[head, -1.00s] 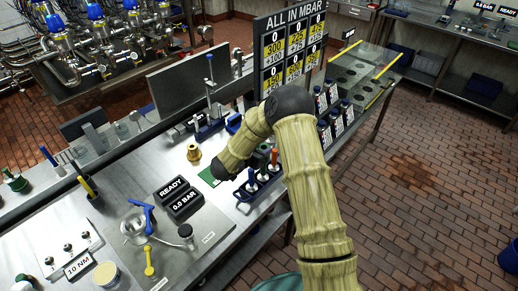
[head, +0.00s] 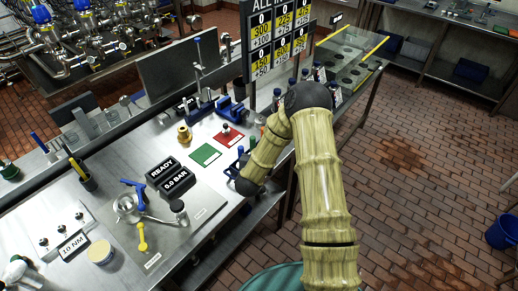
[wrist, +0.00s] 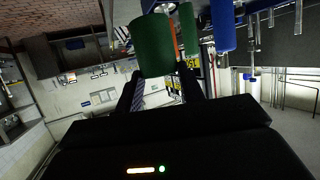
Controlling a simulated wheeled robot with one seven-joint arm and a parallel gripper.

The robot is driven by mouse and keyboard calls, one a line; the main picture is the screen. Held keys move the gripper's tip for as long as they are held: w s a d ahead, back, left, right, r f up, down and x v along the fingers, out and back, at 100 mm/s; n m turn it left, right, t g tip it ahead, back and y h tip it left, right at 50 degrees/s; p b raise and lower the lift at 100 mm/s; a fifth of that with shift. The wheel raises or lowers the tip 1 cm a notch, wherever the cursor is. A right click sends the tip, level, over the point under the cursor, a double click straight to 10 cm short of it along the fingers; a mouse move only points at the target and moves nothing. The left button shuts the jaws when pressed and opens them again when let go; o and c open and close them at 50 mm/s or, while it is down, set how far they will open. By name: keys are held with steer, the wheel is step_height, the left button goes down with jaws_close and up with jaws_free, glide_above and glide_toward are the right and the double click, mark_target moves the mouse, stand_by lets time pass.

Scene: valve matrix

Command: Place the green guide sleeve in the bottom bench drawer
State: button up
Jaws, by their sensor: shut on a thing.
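In the wrist view, my gripper (wrist: 157,92) is shut on the green guide sleeve (wrist: 152,45), a green cylinder between the dark fingers. In the head view my forearm hides the gripper and the sleeve; the visible arm bends down at the bench's front edge. I cannot make out the bottom bench drawer in either view.
The steel bench (head: 120,185) holds a green card (head: 205,154), a red card (head: 229,135), a brass fitting (head: 184,134) and a black READY display (head: 162,170). In the wrist view, a blue handle (wrist: 222,25) hangs close right of the sleeve. The brick floor at right is largely clear.

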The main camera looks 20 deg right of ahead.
steer(key=s+a+f+n+t+y+b, duration=0.1)
steer(key=s+a+f+n+y+b, duration=0.2)
steer(key=s+f+n+y, duration=0.2)
steer(key=s+f+y, duration=0.1)
steer(key=s+f, duration=0.2)
steer(key=s, duration=0.2)
steer(key=shift+s+f+t, duration=0.15)
steer(key=shift+s+t, duration=0.15)
steer(key=shift+s, duration=0.1)
